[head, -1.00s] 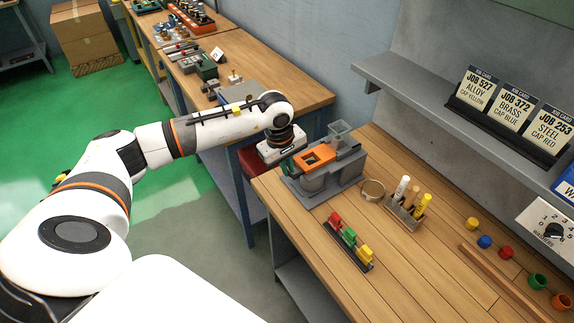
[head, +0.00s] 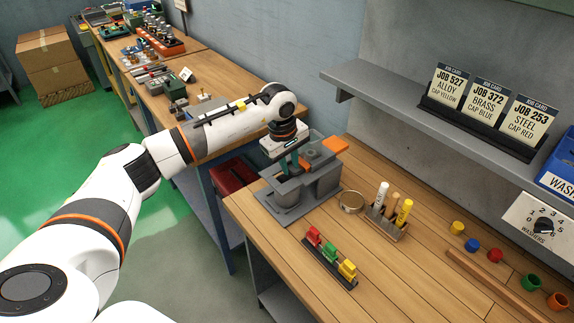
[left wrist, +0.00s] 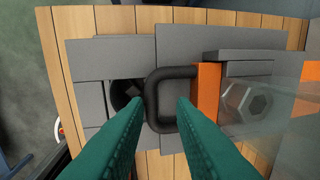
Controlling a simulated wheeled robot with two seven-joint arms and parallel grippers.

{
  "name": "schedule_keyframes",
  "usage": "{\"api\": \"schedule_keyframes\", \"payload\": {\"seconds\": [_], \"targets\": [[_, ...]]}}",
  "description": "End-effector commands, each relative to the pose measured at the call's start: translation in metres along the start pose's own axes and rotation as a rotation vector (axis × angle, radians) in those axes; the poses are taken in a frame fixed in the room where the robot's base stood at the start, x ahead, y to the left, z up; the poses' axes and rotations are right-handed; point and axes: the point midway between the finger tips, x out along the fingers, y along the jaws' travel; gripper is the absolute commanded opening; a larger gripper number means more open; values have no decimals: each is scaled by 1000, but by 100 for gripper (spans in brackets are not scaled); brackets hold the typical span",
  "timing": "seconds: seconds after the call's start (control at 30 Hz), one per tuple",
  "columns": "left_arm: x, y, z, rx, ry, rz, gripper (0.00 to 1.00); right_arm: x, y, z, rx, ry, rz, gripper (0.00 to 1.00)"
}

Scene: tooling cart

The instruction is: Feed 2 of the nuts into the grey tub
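The grey feeder (head: 270,203) stands at the bench's left end, with a clear hopper (head: 314,143) on top. Its orange slide (head: 335,145) sticks out on the far right side. In the left wrist view the slide (left wrist: 206,93) carries a black U-shaped handle (left wrist: 153,98), and a hexagonal nut (left wrist: 257,104) shows through the clear hopper wall. The grey tub (head: 291,194) is under the feeder, mostly hidden; a dark round opening (left wrist: 122,92) lies beside the handle. My left gripper (left wrist: 160,104) is open, its teal fingers apart on either side of the handle bar. My right gripper is not in view.
A round tin (head: 351,202), a marker holder (head: 388,222) and a rack of coloured clips (head: 330,258) stand near the feeder. Coloured caps (head: 473,244) lie farther right. A shelf (head: 390,100) with job cards overhangs the back.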

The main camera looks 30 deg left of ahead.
Motion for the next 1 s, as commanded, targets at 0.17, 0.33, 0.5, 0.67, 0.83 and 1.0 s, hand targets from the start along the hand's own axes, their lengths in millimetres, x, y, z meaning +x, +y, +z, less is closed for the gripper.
{"api": "schedule_keyframes", "payload": {"seconds": [0.17, 0.33, 0.5, 0.67, 0.83, 1.0], "targets": [[1, 1, 0, 1, 1, 5, 31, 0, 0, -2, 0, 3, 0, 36], [0, 2, 0, 0, 1, 7, 31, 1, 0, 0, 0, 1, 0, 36], [-16, 1, 0, 1, -2, 3, 31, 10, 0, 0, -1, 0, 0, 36], [-49, 0, 0, 2, -2, 1, 31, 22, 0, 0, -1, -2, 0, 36], [-84, -1, 0, 2, -1, 2, 31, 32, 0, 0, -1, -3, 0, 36], [-108, -2, -1, 2, 0, 4, 31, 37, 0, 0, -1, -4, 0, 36]]}}
